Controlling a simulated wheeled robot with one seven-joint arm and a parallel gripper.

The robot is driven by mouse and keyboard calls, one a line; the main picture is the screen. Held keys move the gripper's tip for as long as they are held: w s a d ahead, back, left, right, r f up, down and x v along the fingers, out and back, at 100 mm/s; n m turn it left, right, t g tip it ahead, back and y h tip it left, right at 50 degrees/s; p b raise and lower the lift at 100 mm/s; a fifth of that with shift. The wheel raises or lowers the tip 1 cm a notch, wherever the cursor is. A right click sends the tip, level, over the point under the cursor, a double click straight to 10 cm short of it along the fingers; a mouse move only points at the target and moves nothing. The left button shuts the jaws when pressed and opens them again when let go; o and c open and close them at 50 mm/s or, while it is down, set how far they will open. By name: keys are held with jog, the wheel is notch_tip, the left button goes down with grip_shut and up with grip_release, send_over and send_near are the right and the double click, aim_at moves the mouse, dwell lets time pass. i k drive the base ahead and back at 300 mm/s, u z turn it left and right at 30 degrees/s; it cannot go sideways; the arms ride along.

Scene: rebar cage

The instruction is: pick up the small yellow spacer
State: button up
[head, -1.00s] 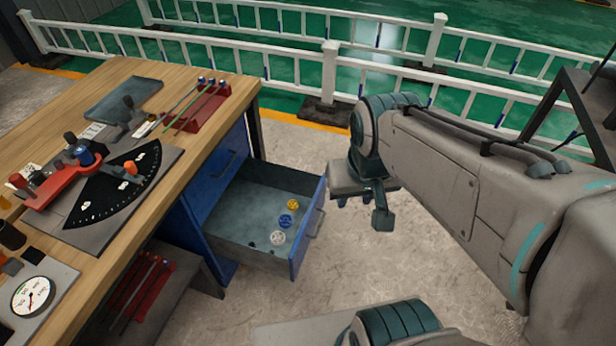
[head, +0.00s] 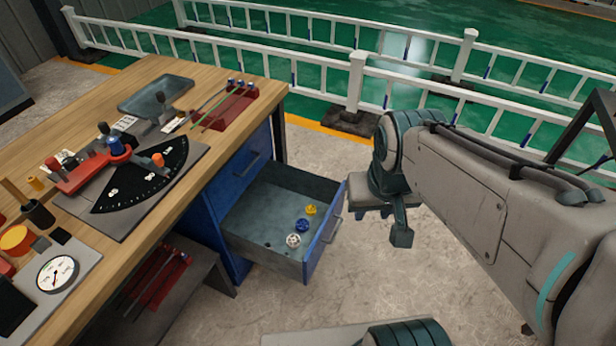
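The small yellow spacer (head: 311,209) lies in the open drawer (head: 262,237) of the blue cabinet, near the drawer's front panel. A blue spacer (head: 302,225) and a white spacer (head: 293,240) lie in a row beside it, toward the near side. My arm reaches in from the right, and its dark end part hangs just right of the drawer front, above the floor. I cannot make out the gripper's fingers or whether they are open or shut. Nothing is seen touching the spacers.
The wooden bench (head: 215,98) stands at left with a red bending tool (head: 95,170), a dial gauge (head: 57,274) and a rod rack (head: 225,107). A shelf below holds a red rack (head: 160,280). A white railing (head: 355,80) runs behind. Floor beyond the drawer is clear.

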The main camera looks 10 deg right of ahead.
aim_at(309, 210)
jog(key=z, duration=0.4)
jog(key=k, duration=1.1)
jog(key=z, duration=0.95)
jog(key=i, duration=1.5)
jog(key=u, duration=0.25)
jog(key=i, duration=1.5)
jog(key=u, duration=1.55)
jog(key=i, duration=0.8)
jog(key=u, duration=0.85)
jog(key=i, duration=0.25)
jog(key=u, duration=0.25)
